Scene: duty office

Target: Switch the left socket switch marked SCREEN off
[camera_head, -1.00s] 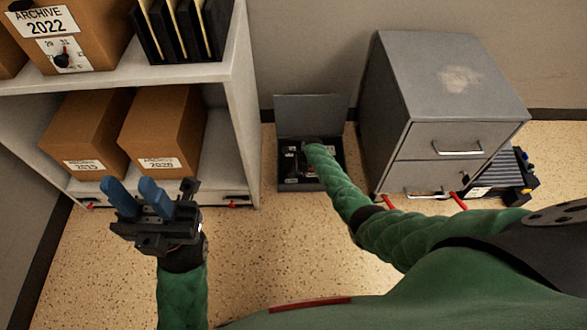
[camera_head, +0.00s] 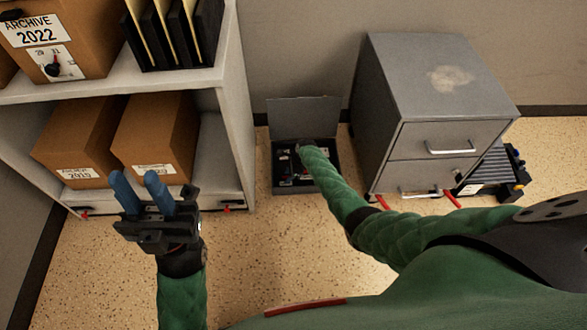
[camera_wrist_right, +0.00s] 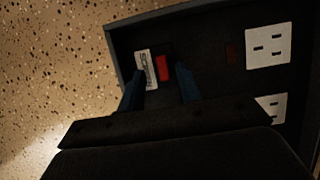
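A dark open floor box (camera_head: 278,186) with its lid up stands between the shelf and the cabinet. In the right wrist view, the box (camera_wrist_right: 122,38) holds a bright red switch (camera_wrist_right: 164,68) beside a white label (camera_wrist_right: 146,70) whose text I cannot read. My left gripper (camera_head: 135,187) is open and empty, in front of the shelf.
White sockets (camera_wrist_right: 268,46) are set in the box right of the switches. A grey filing cabinet (camera_head: 415,95) stands right of the box and a shelf (camera_head: 232,110) with archive boxes stands left. Speckled floor (camera_head: 270,240) in front is clear.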

